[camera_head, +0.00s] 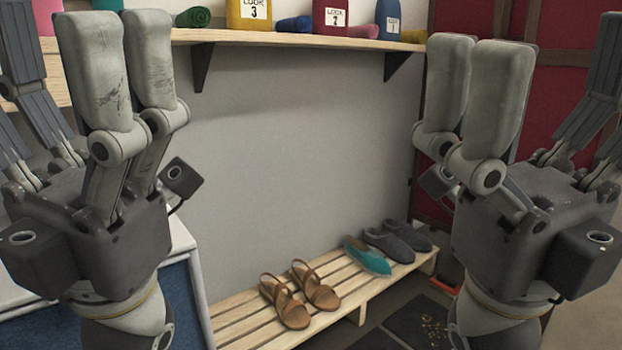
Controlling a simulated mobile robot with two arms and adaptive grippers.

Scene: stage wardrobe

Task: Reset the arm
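Both of my grippers are raised in the foreground with their fingers pointing up. My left gripper (70,45) is at the left edge of the head view, its fingers spread and nothing seen between them. My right gripper (548,60) is at the right edge, also spread and empty. Part of each gripper's outer side is cut off by the picture edge. Neither gripper visibly touches anything.
A wooden wall shelf (290,39) holds labelled coloured containers and rolled cloths. Below, a slatted bench (240,325) carries brown sandals (300,297), a teal shoe (367,256) and grey slippers (397,243). A dark mat (408,325) lies on the floor. The middle wall area is clear.

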